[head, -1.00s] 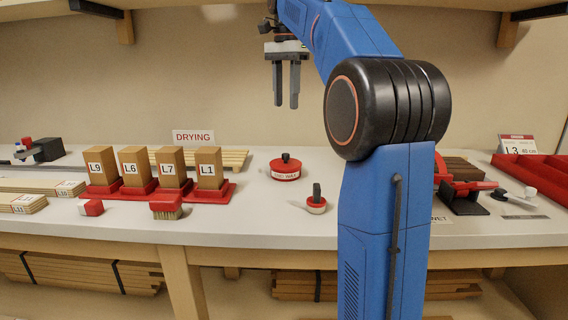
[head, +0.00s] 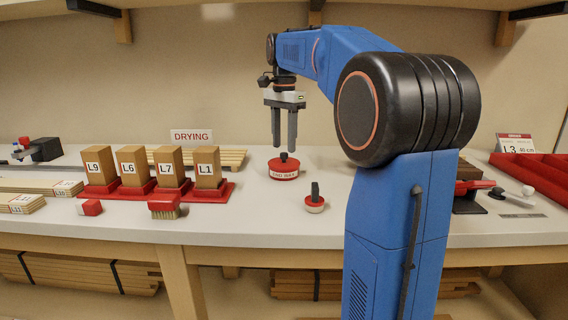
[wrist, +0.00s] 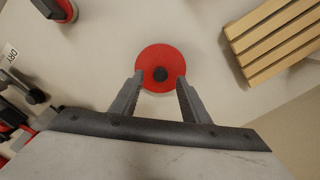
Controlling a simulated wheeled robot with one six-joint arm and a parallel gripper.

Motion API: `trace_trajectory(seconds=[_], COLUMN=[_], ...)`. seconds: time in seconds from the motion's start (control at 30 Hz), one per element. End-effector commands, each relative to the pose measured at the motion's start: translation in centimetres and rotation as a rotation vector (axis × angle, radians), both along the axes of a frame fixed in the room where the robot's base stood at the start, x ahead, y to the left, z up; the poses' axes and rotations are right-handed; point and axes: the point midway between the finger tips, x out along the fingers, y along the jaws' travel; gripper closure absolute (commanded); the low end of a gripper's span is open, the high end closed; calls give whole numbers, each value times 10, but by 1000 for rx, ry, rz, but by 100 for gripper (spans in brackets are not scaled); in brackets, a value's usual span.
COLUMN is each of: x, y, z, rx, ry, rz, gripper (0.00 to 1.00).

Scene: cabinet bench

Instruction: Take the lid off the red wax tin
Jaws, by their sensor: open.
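The red wax tin (head: 284,174) stands upright on the white bench, with a lettered label on its side. My gripper (head: 284,147) is open and empty, pointing down just above the tin.
Red trays (head: 221,191) with several labelled wood blocks stand left of the tin. A small red-and-white tool with a dark handle (head: 315,200) and a brush (head: 164,206) lie nearer the front edge. A DRYING sign (head: 191,136) stands behind the blocks.

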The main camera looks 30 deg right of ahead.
Motion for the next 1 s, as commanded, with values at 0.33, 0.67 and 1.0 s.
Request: trace_trajectory(seconds=[0.33, 0.67, 1.0], x=[1, 1, 1], y=[-1, -1, -1], z=[-27, -27, -26], rx=[0, 0, 0], ry=[-1, -1, -1], rz=[0, 0, 0], gripper=[58, 99, 100])
